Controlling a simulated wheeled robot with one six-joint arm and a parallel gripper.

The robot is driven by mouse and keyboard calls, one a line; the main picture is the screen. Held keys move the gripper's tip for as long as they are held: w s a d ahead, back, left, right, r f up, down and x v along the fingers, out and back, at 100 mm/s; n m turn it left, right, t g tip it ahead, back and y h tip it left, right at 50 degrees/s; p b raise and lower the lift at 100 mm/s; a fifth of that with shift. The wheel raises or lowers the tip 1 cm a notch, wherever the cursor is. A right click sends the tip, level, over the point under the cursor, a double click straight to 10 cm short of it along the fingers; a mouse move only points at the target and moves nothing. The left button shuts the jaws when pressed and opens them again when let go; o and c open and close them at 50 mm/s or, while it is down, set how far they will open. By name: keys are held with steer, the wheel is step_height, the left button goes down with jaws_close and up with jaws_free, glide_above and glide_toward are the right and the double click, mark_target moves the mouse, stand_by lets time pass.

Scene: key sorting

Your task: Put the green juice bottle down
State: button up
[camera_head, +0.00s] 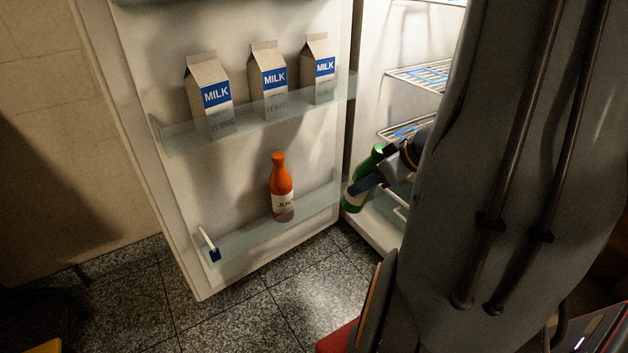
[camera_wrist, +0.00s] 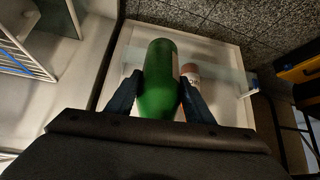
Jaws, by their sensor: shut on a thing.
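The green juice bottle (camera_head: 355,193) is held tilted in my gripper (camera_head: 382,178), at the right end of the fridge door's lower shelf. In the wrist view the green bottle (camera_wrist: 158,82) sits between the two dark fingers of my gripper (camera_wrist: 158,98), which are shut on it. I cannot tell whether its base touches the shelf. An orange juice bottle (camera_head: 281,185) stands upright on the lower door shelf (camera_head: 240,236), left of the green bottle. It is partly hidden in the wrist view (camera_wrist: 190,72).
Three milk cartons (camera_head: 268,80) stand on the upper door shelf (camera_head: 185,140). A small white-handled blue item (camera_head: 211,248) is at the lower shelf's left end. Wire racks (camera_head: 418,75) are inside the fridge at right.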

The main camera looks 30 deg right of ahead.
steer(key=w+a, duration=0.3)
steer(key=w, duration=1)
steer(key=shift+w+a+f+g+h+p, duration=0.1)
steer(key=shift+w+f+g+p, duration=0.55)
steer(key=shift+f+p, duration=0.5)
steer(key=shift+w+a+f+g+h+p, duration=0.15)
steer(key=shift+w+f+g+p, duration=0.35)
steer(key=shift+w+f+p, duration=0.4)
steer(key=shift+w+a+f+g+h+p, duration=0.1)
steer(key=shift+w+f+g+p, duration=0.45)
steer(key=shift+f+p, duration=0.75)
steer(key=shift+f, duration=0.15)
steer(key=o, duration=1.5)
